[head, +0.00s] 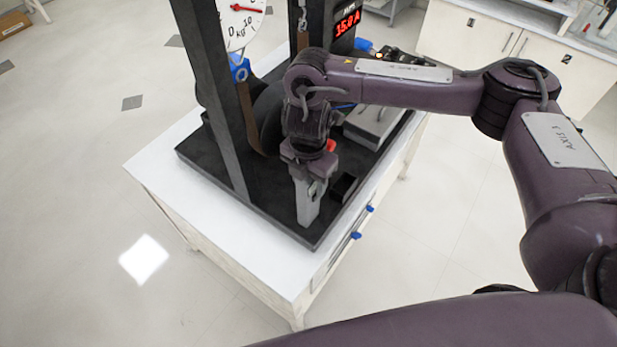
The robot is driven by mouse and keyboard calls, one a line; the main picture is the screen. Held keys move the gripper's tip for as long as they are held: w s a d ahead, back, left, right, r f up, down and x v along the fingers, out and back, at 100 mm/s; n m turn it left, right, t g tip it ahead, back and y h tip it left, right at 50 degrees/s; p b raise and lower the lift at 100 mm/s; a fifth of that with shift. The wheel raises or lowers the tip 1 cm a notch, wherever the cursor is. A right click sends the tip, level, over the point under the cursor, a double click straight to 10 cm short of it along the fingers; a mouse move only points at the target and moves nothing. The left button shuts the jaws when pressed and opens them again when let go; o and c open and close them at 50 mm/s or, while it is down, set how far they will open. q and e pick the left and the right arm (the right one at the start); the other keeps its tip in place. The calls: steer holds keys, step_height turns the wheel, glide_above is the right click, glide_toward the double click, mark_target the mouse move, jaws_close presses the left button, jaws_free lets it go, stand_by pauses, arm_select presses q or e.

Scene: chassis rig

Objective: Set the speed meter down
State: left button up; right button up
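My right gripper (307,208) points down over the front part of the black base plate (228,180) of the rig. Its grey fingers look close to the plate; their gap does not show, so I cannot tell whether they are open or shut, or whether they hold anything. No speed meter can be made out for certain. A small black box (343,187) sits on the plate just right of the fingers. A small red part (331,146) shows behind the gripper, partly hidden. My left gripper is not in view.
The rig stands on a white table (160,176) with blue knobs (356,235) on its side. Dark uprights (222,110) rise left of my gripper, with a round dial (240,22) and a red display (347,22) behind. White cabinets (480,40) stand at the back.

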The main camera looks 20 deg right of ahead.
step_height(320, 180, up, 12)
steer(key=shift+r, duration=0.2)
stand_by(0.6)
stand_by(0.3)
